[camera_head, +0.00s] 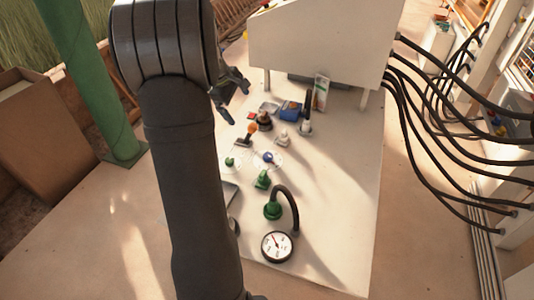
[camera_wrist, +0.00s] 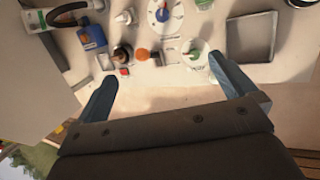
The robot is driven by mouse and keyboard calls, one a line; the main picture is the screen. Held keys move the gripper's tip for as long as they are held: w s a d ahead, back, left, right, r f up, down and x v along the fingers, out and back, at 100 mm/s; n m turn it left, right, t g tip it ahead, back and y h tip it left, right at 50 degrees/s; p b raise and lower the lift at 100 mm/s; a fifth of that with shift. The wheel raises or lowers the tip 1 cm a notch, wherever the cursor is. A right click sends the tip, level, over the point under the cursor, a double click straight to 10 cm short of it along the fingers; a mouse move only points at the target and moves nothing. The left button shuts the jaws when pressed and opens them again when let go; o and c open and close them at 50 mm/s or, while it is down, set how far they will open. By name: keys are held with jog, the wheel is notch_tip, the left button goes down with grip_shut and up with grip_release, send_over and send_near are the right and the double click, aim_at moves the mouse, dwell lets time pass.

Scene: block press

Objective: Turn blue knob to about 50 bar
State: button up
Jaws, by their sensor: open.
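The blue knob (camera_head: 268,157) sits on a round white dial plate on the pale table in the head view. It also shows near the top of the wrist view (camera_wrist: 163,14), with its scale marks too small to read. A round white pressure gauge (camera_head: 277,246) with a dark rim lies at the table's front, joined to a green fitting (camera_head: 272,210) by a black hose. Its needle is visible but its numbers are unreadable. My gripper (camera_head: 238,103) is open and empty. In the wrist view its fingers (camera_wrist: 162,70) are spread apart, clear of the blue knob.
A green knob (camera_wrist: 194,54) on another white dial stands beside the blue one. An orange-topped lever (camera_wrist: 142,54), a black knob (camera_wrist: 122,54), a red button (camera_wrist: 124,72) and a blue box (camera_wrist: 92,38) are close by. A grey tray (camera_wrist: 233,39) lies right. A white cabinet (camera_head: 320,40) stands behind.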

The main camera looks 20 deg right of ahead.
jog(key=shift+a+r, duration=0.1)
jog(key=shift+r, duration=0.15)
